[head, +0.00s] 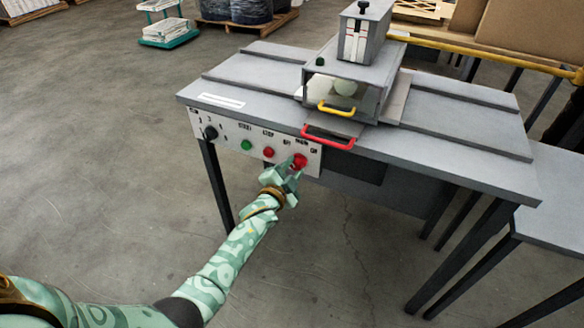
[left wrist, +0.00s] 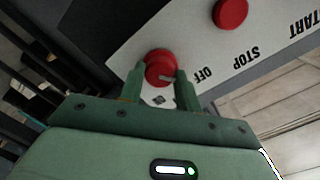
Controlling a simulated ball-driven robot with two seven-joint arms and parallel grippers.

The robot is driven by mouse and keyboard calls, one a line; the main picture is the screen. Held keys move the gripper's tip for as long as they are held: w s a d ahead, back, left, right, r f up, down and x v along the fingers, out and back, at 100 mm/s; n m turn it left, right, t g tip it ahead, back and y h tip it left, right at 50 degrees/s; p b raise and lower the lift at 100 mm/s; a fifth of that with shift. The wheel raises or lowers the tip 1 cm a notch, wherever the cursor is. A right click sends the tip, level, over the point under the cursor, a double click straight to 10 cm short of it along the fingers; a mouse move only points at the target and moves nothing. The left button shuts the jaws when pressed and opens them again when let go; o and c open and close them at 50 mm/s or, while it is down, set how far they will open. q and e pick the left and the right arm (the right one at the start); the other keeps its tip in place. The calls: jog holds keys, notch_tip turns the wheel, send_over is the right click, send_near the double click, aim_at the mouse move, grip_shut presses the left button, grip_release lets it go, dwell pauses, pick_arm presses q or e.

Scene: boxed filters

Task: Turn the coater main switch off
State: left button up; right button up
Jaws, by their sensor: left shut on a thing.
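The coater main switch (head: 299,160) is a red rotary knob at the right end of the white control panel (head: 232,141), under the labels OFF, MAIN and ON. My left gripper (head: 291,169) is at the panel, with its fingers on either side of the knob. In the left wrist view the red knob (left wrist: 160,69) sits between the two green fingers of the gripper (left wrist: 159,88), shut on it. A pale mark shows on the knob's face, pointing toward the OFF label in that view. My right gripper is not in view.
A red stop button (head: 268,152), a green start button (head: 246,145) and a black dial (head: 210,132) lie left of the switch. A red handle (head: 328,138) and a yellow handle (head: 336,110) stick out above the panel. Open floor lies in front of the coater table (head: 450,150).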

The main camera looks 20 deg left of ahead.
pick_arm(q)
jog(key=shift+n, duration=0.5)
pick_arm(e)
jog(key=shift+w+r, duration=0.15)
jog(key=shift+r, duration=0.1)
pick_arm(q)
jog(key=shift+f, duration=0.1)
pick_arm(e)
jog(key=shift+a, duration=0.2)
pick_arm(q)
jog(key=o, duration=1)
jog(key=shift+c, duration=0.2)
jog(key=s+r+p, duration=0.1)
jog(key=s+p, duration=0.5)
jog(key=s, duration=1)
jog(key=shift+s+r, duration=0.2)
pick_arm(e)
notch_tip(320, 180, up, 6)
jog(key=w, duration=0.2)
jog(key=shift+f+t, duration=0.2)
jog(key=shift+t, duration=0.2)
